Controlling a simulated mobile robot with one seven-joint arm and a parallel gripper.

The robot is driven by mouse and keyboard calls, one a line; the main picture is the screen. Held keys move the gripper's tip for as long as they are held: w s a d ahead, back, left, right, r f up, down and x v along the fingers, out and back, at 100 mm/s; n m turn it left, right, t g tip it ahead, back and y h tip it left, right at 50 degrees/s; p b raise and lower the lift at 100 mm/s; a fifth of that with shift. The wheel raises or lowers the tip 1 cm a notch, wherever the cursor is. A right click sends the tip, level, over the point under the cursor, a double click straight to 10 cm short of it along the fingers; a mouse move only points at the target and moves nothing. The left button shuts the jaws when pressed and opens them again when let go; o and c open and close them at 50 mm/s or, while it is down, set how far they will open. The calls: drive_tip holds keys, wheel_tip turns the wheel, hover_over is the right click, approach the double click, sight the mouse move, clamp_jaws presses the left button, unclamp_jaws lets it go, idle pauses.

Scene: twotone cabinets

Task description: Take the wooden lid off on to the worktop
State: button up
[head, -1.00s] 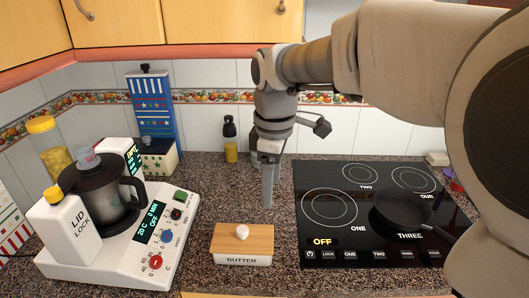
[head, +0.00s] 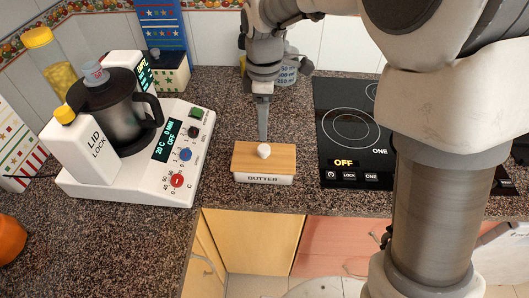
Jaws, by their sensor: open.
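The wooden lid (head: 247,155) with a round white knob (head: 264,151) sits on the white butter dish (head: 264,179), which is marked BUTTER. The dish stands near the front edge of the worktop (head: 227,122). My gripper (head: 263,138) points down at or just behind the lid, a little above or beside its back edge; the exact gap cannot be told. It holds nothing that I can see. Its fingers show edge-on, one hiding the other.
A white cooking machine (head: 160,160) with a steel jug (head: 115,108) stands to the left. A black hob (head: 350,135) lies to the right. A measuring jug (head: 286,72) stands behind my gripper. Bare worktop lies between the machine and the dish.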

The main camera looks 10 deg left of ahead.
sight(264, 147)
drive_tip(key=f, duration=0.8)
drive_tip(key=shift+s+f, duration=0.2)
drive_tip(key=shift+f, duration=0.05)
clamp_jaws()
